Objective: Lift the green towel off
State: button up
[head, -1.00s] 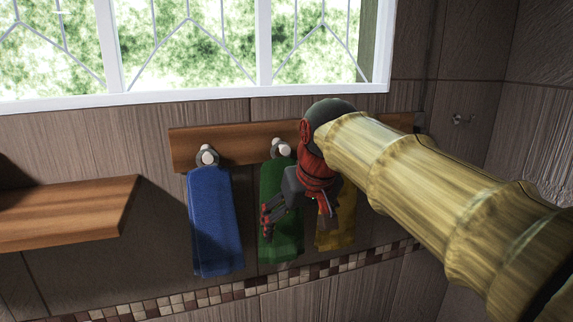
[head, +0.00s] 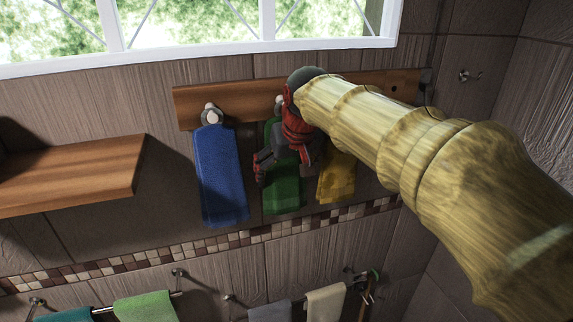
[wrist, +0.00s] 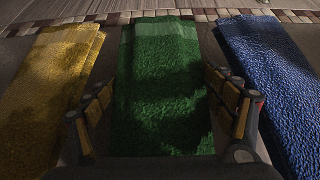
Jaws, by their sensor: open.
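The green towel (head: 283,200) hangs from a peg on the wooden rail, between the blue towel and the yellow towel. My gripper (head: 284,168) is in front of it, open, and covers its middle and part of its top. In the wrist view the green towel (wrist: 160,60) runs between the two spread fingers of my gripper (wrist: 161,88), one beside each edge. I cannot tell whether the fingers touch the cloth. The green towel's peg (head: 281,103) is partly hidden by my arm.
The blue towel (head: 219,175) hangs at left and the yellow towel (head: 337,180) at right, both close by. The wooden rail (head: 250,97) is behind. A wooden shelf (head: 70,175) juts out at left. Lower bars hold a light green towel (head: 146,307) and others.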

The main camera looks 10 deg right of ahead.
jog(key=shift+f, duration=0.1)
jog(key=shift+c, duration=1)
jog(key=c, duration=1.1)
jog(key=shift+c, duration=0.5)
jog(key=shift+s+r, duration=0.15)
jog(key=shift+r, duration=0.1)
